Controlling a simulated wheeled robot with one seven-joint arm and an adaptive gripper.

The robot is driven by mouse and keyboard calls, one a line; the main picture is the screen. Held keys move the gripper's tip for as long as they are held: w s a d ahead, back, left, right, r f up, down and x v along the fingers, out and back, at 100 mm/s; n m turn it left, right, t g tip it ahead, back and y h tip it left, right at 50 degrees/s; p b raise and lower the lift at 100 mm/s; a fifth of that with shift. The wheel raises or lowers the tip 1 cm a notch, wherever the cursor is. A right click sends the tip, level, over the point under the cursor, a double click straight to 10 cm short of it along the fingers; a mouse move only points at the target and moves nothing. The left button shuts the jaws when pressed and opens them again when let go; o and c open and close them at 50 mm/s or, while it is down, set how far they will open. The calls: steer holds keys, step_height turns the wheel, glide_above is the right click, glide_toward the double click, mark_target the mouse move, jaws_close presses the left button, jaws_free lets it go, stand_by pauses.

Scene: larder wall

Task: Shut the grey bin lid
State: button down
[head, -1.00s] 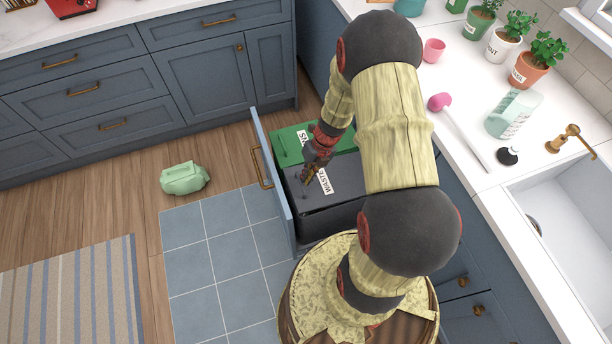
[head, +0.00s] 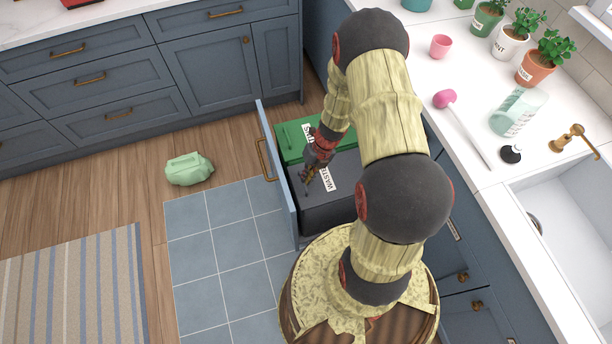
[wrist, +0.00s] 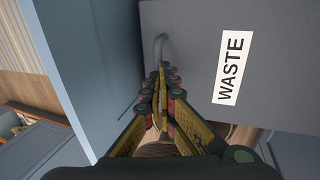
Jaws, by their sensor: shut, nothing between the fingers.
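The grey bin lid (head: 344,168), labelled WASTE, lies over the dark bin in the pulled-out drawer. It looks level and down on the bin, with no clear gap along its visible edge. The lid (wrist: 190,65) also fills much of the wrist view, with its grey handle (wrist: 160,44) just beyond my fingertips. My gripper (head: 308,186) is shut and empty, low over the lid's left part, near the drawer front. In the wrist view my gripper (wrist: 161,76) points along the lid's edge. I cannot tell whether the fingertips touch it. My arm hides part of the lid's right side.
A green-lidded bin (head: 287,142) sits behind the grey one. The blue drawer front (head: 277,172) stands close to the left of both bins. A pale green bag (head: 188,170) lies on the floor. A counter with sink (head: 560,225) is on the right.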

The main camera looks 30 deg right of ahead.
steer(key=w+a+p+v, duration=0.1)
steer(key=p+v, duration=0.7)
steer(key=v, duration=0.5)
steer(key=shift+s+r, duration=0.3)
steer(key=shift+r, duration=0.35)
steer(key=shift+a, duration=0.1)
